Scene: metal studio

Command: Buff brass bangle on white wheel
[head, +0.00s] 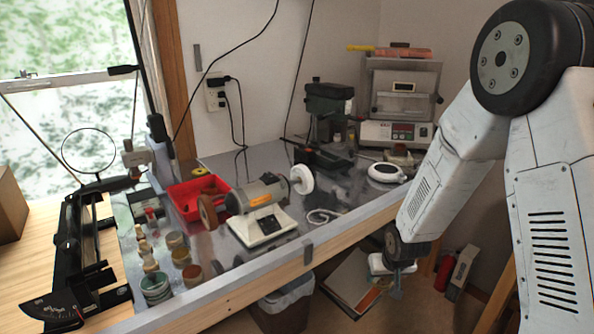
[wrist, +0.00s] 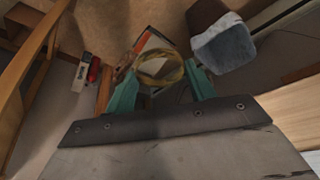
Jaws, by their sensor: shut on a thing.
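The bench polisher (head: 258,203) stands on the metal bench top with a white wheel (head: 302,179) on its right side and a brown wheel (head: 208,211) on its left. My gripper (head: 395,284) hangs low in front of the bench's front edge, to the right of the polisher and well apart from the white wheel. In the wrist view its two teal fingers (wrist: 162,88) are shut on a brass bangle (wrist: 160,71), a thin gold ring held between the tips. I cannot make out the bangle in the head view.
A lined waste bin (head: 283,302) stands on the floor below the bench; it also shows in the wrist view (wrist: 222,43). A red tray (head: 190,190) and several small pots crowd the bench left of the polisher. A white round device (head: 387,172) sits at the right.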

